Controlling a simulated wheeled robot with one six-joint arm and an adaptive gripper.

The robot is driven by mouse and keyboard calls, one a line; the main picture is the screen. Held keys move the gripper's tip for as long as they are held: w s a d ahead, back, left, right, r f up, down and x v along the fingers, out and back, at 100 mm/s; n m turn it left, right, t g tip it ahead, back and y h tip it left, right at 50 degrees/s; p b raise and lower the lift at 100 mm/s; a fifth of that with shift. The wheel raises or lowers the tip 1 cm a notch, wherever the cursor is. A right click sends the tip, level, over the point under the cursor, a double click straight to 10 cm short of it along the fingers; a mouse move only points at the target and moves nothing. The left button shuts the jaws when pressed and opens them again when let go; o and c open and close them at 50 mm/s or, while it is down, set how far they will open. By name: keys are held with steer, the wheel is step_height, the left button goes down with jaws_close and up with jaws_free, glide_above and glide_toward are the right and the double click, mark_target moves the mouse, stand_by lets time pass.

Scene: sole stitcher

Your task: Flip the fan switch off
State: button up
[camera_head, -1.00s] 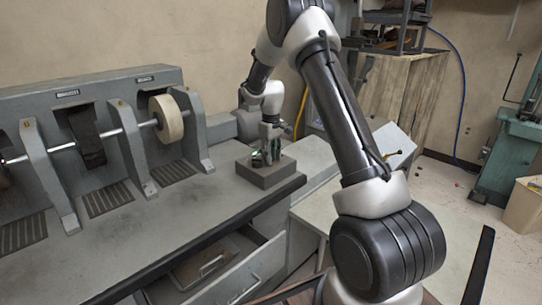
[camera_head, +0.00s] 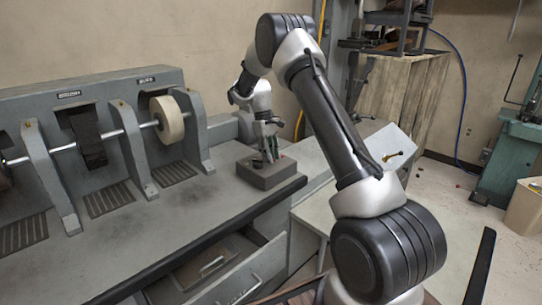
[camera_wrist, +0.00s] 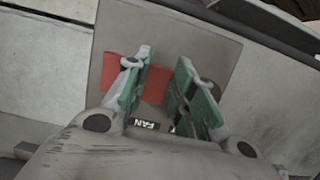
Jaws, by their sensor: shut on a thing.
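The grey switch box (camera_head: 262,174) sits on the bench top near its front right corner. In the wrist view its top (camera_wrist: 207,50) carries a red plate (camera_wrist: 155,88) and a "FAN" label (camera_wrist: 146,124), partly covered by my fingers. My gripper (camera_head: 270,158) points down onto the box from above. In the wrist view my gripper (camera_wrist: 164,58) has its green-padded fingers on either side of the red plate, closed on the fan switch. The switch lever itself is hard to make out between the fingers.
The grey stitching machine (camera_head: 105,130) with its shaft and pale wheel (camera_head: 168,118) stands left of the box. A drawer (camera_head: 215,265) is open below the bench's front edge. A sloped grey panel (camera_head: 385,150) lies to the right. Bench top left of the box is clear.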

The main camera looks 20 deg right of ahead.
steer(key=o, duration=0.7)
steer(key=shift+o, duration=0.2)
steer(key=v, duration=1.2)
